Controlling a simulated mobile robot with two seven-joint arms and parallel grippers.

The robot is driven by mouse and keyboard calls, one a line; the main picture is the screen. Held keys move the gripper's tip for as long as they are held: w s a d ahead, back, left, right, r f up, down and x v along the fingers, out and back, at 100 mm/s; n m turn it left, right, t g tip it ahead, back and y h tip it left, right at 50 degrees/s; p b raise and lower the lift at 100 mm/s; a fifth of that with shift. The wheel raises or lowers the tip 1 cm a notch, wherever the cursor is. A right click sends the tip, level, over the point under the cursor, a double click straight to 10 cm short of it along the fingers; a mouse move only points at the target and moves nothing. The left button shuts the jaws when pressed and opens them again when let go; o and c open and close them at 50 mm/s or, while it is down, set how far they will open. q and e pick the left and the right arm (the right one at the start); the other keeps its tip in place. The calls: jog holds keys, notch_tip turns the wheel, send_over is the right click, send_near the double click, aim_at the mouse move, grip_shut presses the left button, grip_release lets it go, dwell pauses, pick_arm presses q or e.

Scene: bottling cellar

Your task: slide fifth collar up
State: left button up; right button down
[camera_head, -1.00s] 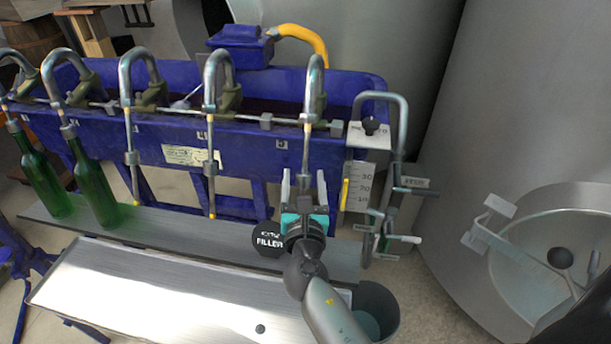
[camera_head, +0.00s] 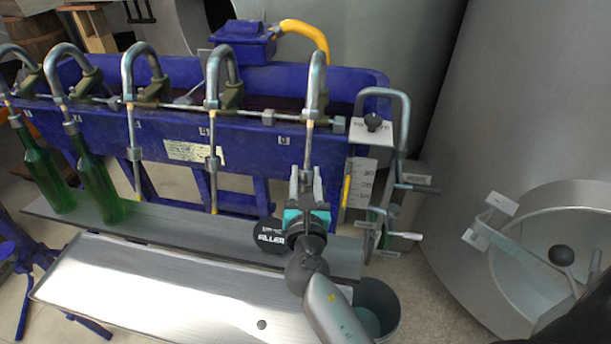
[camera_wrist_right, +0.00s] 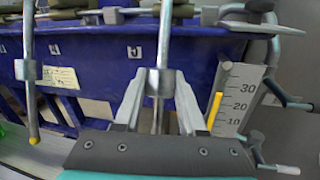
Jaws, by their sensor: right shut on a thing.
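The fifth filling spout (camera_head: 309,140) is the rightmost of the row, a bent steel tube with a thin straight stem. Its grey collar (camera_wrist_right: 160,84) sits on the stem between my right gripper's fingertips in the right wrist view. My right gripper (camera_head: 306,176) is shut on this collar, with one finger on each side. In the head view the fingers largely hide the collar and the lower stem. My left gripper is not in view.
Green bottles (camera_head: 98,185) stand under the first two spouts on a steel shelf (camera_head: 190,236). The blue tank (camera_head: 250,135) is behind the spouts. A level scale (camera_head: 361,185) and bent pipe (camera_head: 402,130) stand close to the right. A bucket (camera_head: 388,305) is below.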

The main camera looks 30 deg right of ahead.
aim_at(309, 137)
dwell(0.8)
jog(key=w+r+p, duration=0.1)
jog(key=r+p, duration=0.1)
jog(key=d+r+p, duration=0.1)
jog(key=r+p, duration=0.2)
jog(key=w+d+r+p, duration=0.1)
jog(key=r+p, duration=0.1)
jog(key=shift+w+r+p, duration=0.15)
jog(key=shift+w+p, duration=0.15)
jog(key=shift+p, duration=0.05)
jog(key=shift+w+d+r+p, duration=0.1)
jog(key=shift+w+r+p, duration=0.05)
jog(key=shift+r+p, duration=0.2)
jog(key=shift+r, duration=0.15)
jog(key=c, duration=0.6)
grip_release()
jog(key=shift+w, duration=0.1)
jog(key=shift+o, duration=0.6)
jog(key=shift+f, duration=0.2)
